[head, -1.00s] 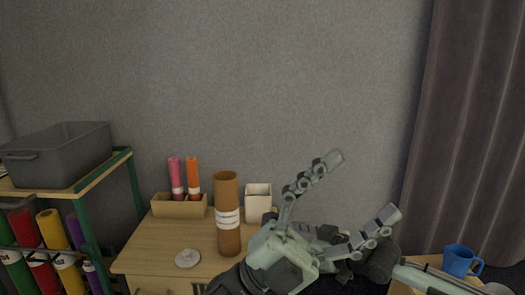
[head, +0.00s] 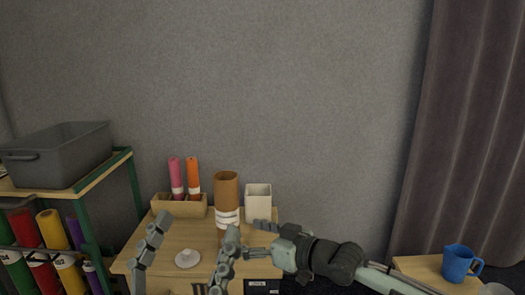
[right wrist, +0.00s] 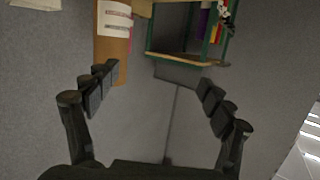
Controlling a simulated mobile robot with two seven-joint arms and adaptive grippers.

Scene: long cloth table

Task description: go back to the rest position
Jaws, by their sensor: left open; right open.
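My left gripper (head: 196,228) rises from the bottom edge of the head view with its two fingers spread apart, open and empty. Its base is below the picture. One finger stands in front of the brown tube (head: 226,190) and hides its lower part. My right arm comes in from the right, and my right gripper (head: 250,240) points left over the desk, partly hidden by a left finger. In the right wrist view the right gripper (right wrist: 156,78) is open with nothing between its fingers. The brown tube (right wrist: 113,45) shows beyond its left finger.
A green-framed shelf (head: 137,195) with a grey bin (head: 60,155) stands left. A blue mug (head: 458,262) sits at right.

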